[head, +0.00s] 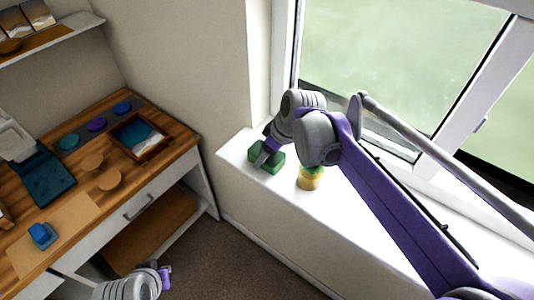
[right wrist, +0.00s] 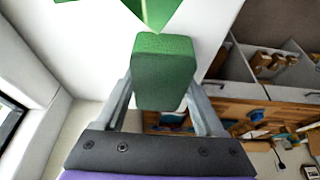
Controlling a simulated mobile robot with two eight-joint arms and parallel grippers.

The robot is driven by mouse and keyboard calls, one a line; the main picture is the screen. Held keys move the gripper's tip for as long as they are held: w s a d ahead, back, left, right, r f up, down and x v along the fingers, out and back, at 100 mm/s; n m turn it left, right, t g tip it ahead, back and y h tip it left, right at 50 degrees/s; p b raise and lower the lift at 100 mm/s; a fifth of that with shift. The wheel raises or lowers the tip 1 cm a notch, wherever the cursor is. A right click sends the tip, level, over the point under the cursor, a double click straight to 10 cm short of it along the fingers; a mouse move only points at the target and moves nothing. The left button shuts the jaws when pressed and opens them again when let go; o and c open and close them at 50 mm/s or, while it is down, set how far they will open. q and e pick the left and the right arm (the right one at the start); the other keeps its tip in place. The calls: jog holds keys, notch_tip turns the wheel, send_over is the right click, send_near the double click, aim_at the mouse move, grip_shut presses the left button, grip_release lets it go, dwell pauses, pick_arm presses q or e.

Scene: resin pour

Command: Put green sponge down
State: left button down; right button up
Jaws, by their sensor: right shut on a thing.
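The green sponge (head: 275,159) is a dark green block at the left end of the white windowsill (head: 235,153). My right gripper (head: 263,157) reaches down to it and is shut on it. In the right wrist view the sponge (right wrist: 165,75) sits between the two grey fingers. I cannot tell whether its underside touches the sill. My left gripper (head: 163,277) is low at the bottom of the head view, away from the sponge; its fingers are too small to read.
A yellow pot with a green plant (head: 311,177) stands on the sill just right of the sponge. The window (head: 400,60) is behind. A wooden workbench (head: 165,150) on the left carries a framed tray (head: 167,149), coloured discs, and a blue object (head: 42,236).

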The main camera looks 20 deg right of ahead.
jog(key=shift+f, duration=0.15)
jog(key=o, duration=1.2)
jog(key=shift+r, duration=0.4)
jog(key=p+v, duration=0.1)
jog(key=v, duration=1)
jog(key=shift+s+d+r, duration=0.15)
jog(key=shift+r, duration=0.15)
